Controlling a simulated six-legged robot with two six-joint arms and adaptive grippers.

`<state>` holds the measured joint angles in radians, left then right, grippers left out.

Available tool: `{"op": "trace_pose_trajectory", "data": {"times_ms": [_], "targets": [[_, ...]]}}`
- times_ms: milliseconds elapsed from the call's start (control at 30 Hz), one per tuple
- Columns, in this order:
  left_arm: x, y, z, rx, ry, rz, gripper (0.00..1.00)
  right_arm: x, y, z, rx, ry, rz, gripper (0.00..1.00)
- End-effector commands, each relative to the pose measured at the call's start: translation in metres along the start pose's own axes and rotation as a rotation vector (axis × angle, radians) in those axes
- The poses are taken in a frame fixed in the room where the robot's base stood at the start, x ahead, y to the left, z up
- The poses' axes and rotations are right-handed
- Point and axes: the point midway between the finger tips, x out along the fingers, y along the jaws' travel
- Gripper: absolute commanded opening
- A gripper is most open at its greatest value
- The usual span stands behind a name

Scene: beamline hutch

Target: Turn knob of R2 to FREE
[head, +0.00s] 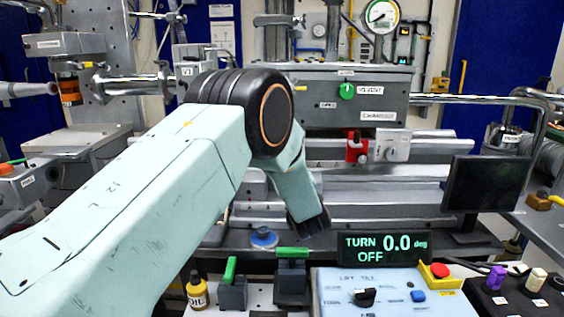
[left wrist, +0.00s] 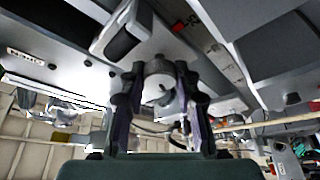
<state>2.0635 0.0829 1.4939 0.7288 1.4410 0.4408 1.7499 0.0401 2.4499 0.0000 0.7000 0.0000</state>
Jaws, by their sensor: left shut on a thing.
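My left arm comes in from the left in the head view and bends down at its black joint. Its dark wrist end (head: 308,222) is low, just above the display; the fingers are hidden there. In the left wrist view my left gripper (left wrist: 159,88) has its two dark fingers on either side of a round grey knob (left wrist: 161,70), shut on it. I cannot read any R2 or FREE marking at this knob. The display (head: 384,248) reads "TURN 0.0 deg OFF". My right gripper is not in view.
A grey chamber with a green knob (head: 347,91) stands at the back. A red block (head: 356,148) sits below it. In front are a blue-white control panel (head: 385,300), a yellow bottle (head: 197,291) and green-handled blocks (head: 232,285). A dark monitor (head: 486,184) is at the right.

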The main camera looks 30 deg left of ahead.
Motion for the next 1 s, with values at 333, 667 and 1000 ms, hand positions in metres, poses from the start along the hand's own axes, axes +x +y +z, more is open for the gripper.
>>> {"op": "trace_pose_trajectory", "data": {"times_ms": [333, 667, 1000], "targets": [[0.001, 0.003, -0.002, -0.259, 0.006, -0.101, 0.0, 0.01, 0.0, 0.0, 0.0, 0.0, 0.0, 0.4], [0.001, 0.002, -0.002, -0.392, 0.005, -0.159, 0.0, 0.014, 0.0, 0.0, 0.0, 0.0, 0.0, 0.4], [0.0, 0.001, -0.001, -0.425, 0.004, -0.176, 0.0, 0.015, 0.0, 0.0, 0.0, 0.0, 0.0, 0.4]]}}
